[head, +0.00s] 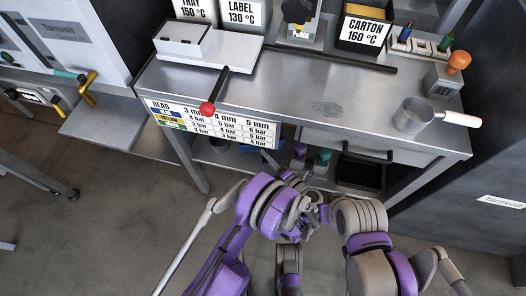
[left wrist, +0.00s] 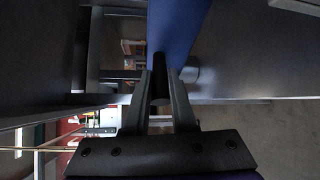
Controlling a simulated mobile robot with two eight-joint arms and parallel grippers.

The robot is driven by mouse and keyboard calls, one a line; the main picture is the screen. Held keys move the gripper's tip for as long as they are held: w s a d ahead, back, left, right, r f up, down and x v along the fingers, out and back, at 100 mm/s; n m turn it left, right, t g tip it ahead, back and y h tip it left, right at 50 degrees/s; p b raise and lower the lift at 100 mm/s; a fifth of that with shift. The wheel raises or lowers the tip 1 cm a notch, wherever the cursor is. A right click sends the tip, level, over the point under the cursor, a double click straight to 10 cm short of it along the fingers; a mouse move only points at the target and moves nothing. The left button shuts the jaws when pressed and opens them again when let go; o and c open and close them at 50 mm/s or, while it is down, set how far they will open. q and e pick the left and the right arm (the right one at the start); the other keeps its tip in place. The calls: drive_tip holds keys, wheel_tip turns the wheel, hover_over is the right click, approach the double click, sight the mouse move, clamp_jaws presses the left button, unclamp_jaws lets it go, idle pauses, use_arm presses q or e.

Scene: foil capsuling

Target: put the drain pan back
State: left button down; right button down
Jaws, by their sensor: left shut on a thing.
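A flat blue piece (left wrist: 178,30), probably the drain pan, reaches down to my left gripper (left wrist: 160,88) in the left wrist view. In the head view, a bit of blue (head: 262,160) shows under the front of the metal bench, beside my left gripper (head: 277,160). The bench top and my arm hide most of the piece, so I cannot tell whether it rests on anything. My right gripper cannot be made out; only its arm shows.
The metal bench (head: 300,92) overhangs the left gripper. A black open bin (head: 361,172) sits beneath its right part. A red-knobbed lever (head: 208,108) juts over the front edge. A metal pot (head: 412,116) stands on the right.

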use_arm(q)
wheel_tip(320, 180, down, 3)
drive_tip(key=shift+s+f+b, duration=0.15)
drive_tip(key=shift+f+b, duration=0.05)
drive_tip(key=shift+b, duration=0.1)
drive_tip(key=shift+f+b, duration=0.5)
drive_tip(key=shift+f, duration=1.8)
drive_tip(key=shift+f, duration=0.1)
drive_tip(key=c, duration=1.2)
unclamp_jaws()
drive_tip(key=shift+f, duration=0.15)
drive_tip(key=o, duration=0.5)
drive_tip(key=shift+c, duration=0.2)
drive_tip(key=shift+r, duration=0.3)
